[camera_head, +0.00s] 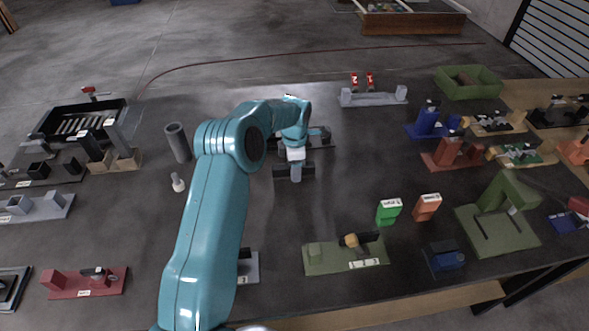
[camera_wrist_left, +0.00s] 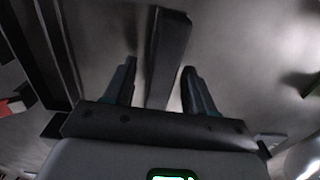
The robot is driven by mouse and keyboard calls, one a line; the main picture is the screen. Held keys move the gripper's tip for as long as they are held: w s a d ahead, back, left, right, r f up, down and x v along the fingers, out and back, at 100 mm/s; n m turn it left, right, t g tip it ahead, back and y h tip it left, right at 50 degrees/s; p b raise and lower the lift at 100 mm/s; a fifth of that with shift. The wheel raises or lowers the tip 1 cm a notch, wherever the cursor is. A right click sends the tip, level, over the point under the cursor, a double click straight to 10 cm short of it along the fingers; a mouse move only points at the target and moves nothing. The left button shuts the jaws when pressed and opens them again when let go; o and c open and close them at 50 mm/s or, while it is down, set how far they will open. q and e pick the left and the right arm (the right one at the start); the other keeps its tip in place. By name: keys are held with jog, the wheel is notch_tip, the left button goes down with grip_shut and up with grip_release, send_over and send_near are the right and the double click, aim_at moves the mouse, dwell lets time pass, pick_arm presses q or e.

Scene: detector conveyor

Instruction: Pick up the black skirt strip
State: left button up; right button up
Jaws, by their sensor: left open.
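A long dark strip (camera_wrist_left: 172,40), which looks like the black skirt strip, shows in the left wrist view. It runs from the top middle down between my two fingers. My left gripper (camera_wrist_left: 159,68) is open, with one finger on each side of the strip and visible gaps to it. In the head view my left gripper (camera_head: 294,172) is over the middle of the table, pointing down. Its fingertips and the strip cannot be made out there. My right gripper is in neither view.
A dark fixture (camera_head: 320,138) stands just behind my left gripper, partly hidden by my arm. A grey cylinder (camera_head: 178,142) and a small white-tipped part (camera_head: 178,183) stand to the left. Green (camera_head: 389,211) and orange (camera_head: 427,206) blocks stand to the right. Table between is clear.

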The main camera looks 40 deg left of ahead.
pick_arm(q)
jog(key=shift+s+a+r, duration=0.1)
jog(key=shift+s+a, duration=0.05)
jog(key=shift+s, duration=0.15)
jog(key=c, duration=0.4)
jog(key=shift+w, duration=0.2)
grip_shut()
jog(key=shift+s, duration=0.1)
jog(key=shift+r, duration=0.45)
notch_tip(320, 180, up, 19)
